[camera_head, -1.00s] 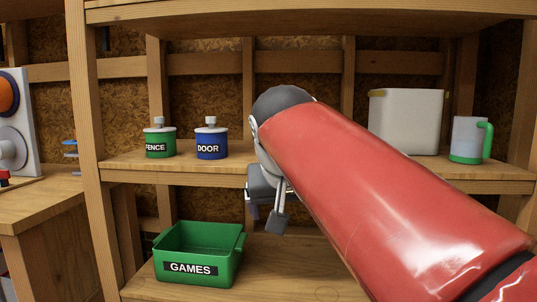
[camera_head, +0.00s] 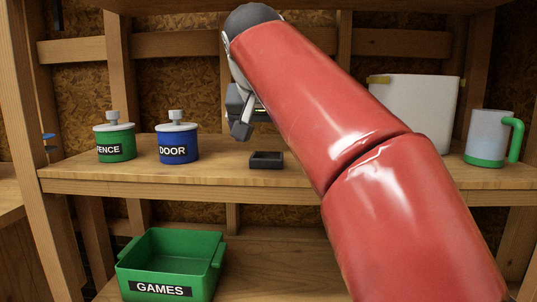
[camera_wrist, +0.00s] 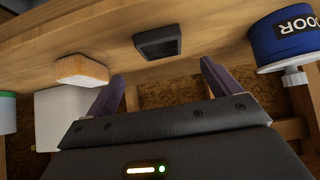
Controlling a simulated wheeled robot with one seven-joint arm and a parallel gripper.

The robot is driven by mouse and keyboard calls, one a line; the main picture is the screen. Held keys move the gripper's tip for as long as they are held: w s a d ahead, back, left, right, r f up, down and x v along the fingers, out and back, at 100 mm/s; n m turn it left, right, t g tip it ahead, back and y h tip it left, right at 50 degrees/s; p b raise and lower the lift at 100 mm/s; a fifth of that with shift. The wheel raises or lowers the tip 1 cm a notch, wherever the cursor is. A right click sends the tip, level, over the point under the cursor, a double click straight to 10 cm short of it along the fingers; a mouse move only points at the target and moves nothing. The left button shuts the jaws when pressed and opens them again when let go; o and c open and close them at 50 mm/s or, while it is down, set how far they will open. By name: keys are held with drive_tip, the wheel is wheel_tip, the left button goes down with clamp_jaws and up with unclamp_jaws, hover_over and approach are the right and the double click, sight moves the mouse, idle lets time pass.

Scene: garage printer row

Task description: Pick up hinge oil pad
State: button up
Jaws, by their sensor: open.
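A small dark square tray (camera_head: 266,160) lies on the middle shelf near its front edge. It also shows in the wrist view (camera_wrist: 157,42), where the scene appears upside down. A tan sponge-like block (camera_wrist: 82,69) sits on the same shelf, hidden behind my arm in the head view. No label marks either as the hinge oil pad, so I cannot tell which it is. My gripper (camera_head: 245,118) is above the shelf, a little up and left of the dark tray in the head view. Its fingers (camera_wrist: 162,70) are apart and empty, touching nothing.
A green jar marked FENCE (camera_head: 115,142) and a blue jar marked DOOR (camera_head: 178,146) stand left on the shelf. A white bin (camera_head: 414,110) and white-green mug (camera_head: 488,140) stand right. A green GAMES crate (camera_head: 170,265) is below.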

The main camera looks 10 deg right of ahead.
sight(267, 155)
drive_tip(key=shift+w+d+f, duration=0.15)
drive_tip(key=shift+w+f, duration=0.1)
drive_tip(key=shift+w, duration=0.1)
drive_tip(key=b+x, duration=0.1)
drive_tip(key=x, duration=0.6)
drive_tip(key=shift+s+f, duration=0.15)
drive_tip(key=shift+a, duration=0.2)
drive_tip(key=c, duration=1.2)
drive_tip(key=shift+c, duration=0.3)
wheel_tip(267, 155, up, 9)
drive_tip(key=shift+r+p, duration=0.1)
drive_tip(key=shift+p, duration=0.55)
drive_tip(key=shift+r, duration=0.45)
